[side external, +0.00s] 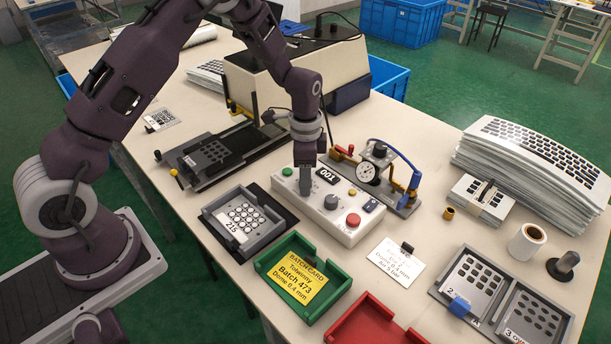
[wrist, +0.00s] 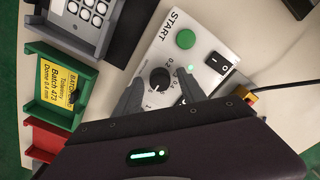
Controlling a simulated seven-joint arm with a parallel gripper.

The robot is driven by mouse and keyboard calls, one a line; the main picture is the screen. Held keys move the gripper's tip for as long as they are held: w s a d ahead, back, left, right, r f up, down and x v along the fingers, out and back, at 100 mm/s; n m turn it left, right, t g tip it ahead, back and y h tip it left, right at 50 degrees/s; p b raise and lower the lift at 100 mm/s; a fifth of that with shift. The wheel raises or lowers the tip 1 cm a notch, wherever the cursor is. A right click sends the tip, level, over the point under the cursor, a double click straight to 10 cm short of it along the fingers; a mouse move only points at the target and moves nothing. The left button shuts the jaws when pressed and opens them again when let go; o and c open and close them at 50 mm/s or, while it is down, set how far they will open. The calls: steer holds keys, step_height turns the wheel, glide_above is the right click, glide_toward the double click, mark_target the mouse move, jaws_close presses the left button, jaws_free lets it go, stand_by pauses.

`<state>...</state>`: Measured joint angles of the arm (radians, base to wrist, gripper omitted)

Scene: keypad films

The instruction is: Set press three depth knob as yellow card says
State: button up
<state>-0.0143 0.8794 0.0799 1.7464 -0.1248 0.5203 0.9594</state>
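A white press control box (side external: 346,234) stands mid-table. In the wrist view, a black round knob (wrist: 159,78) on it has a scale around it, with 0.2 and 0.4 legible. My gripper (side external: 306,188) is over the box, pointing down. In the wrist view its two fingers (wrist: 159,90) are apart, one on each side of the knob; I cannot tell whether they touch it. The knob's pointer is too small to read surely. The yellow card (side external: 299,281) lies in a green tray (side external: 271,255) and reads Batch 473, Dome 0.4 mm.
The box also has a green START button (wrist: 186,38), a rocker switch (wrist: 217,62), another dark knob (side external: 331,201) and a red button (side external: 353,220). A gauge fixture (side external: 367,174) stands behind. A keypad tray (side external: 246,217), white card (side external: 391,262) and red tray (side external: 368,324) are nearby.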

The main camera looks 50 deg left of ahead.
jaws_close()
steer(key=shift+n, duration=0.3)
steer(key=n, duration=0.3)
steer(key=shift+n, duration=0.3)
steer(key=n, duration=0.4)
steer(key=shift+n, duration=0.3)
steer(key=n, duration=0.8)
steer(key=shift+n, duration=0.6)
